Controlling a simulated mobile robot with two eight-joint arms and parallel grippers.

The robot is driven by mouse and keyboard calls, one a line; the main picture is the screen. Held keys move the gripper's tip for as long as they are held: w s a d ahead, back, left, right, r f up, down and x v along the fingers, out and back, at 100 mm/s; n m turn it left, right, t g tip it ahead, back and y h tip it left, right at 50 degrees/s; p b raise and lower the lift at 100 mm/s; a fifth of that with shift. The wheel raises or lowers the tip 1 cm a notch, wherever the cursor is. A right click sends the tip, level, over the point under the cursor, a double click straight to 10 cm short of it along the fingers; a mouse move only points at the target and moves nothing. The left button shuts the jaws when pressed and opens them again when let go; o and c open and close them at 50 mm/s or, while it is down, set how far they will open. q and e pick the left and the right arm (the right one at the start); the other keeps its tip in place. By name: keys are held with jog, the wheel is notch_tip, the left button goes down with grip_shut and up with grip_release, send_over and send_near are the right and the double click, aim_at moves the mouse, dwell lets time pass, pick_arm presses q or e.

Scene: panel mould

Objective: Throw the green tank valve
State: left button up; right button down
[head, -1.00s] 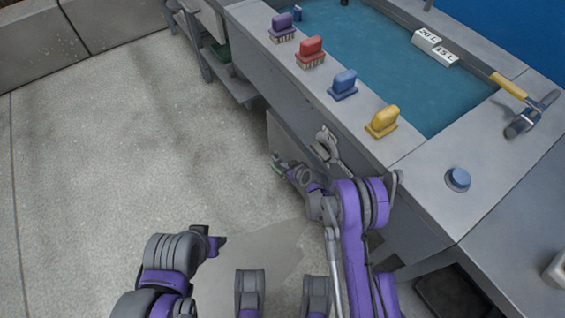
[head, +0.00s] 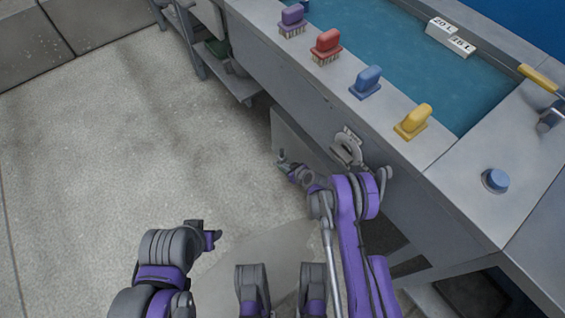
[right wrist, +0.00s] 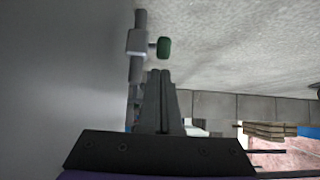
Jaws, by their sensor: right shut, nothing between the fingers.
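The green valve handle (right wrist: 164,47) shows in the right wrist view, on a short stem from a grey fitting on a pipe (right wrist: 138,42) along the grey wall. My right gripper (right wrist: 158,73) is shut and empty, its fingertips just below the handle in that picture; I see a gap between them. In the head view my right gripper (head: 284,163) is low beside the tank's front side, and the green handle cannot be made out there. My left gripper (head: 208,232) is over the floor at lower left, apart from the tank; its jaws are unclear.
The grey tank rim (head: 386,143) carries purple, red (head: 326,46), blue and yellow (head: 412,121) brushes. A round blue button (head: 495,180) sits on the right-hand ledge. A bracket (head: 347,146) is on the tank side near my right arm. The floor (head: 110,150) at left is clear.

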jog(key=shift+s+d+f, duration=0.1)
jog(key=shift+f, duration=0.3)
jog(key=f, duration=0.1)
jog(key=s+d+f, duration=0.1)
jog(key=s+f, duration=0.1)
jog(key=f, duration=0.1)
jog(key=shift+d, duration=0.2)
jog(key=shift+s+d+f, duration=0.1)
jog(key=shift+s+f, duration=0.05)
jog(key=shift+f, duration=0.2)
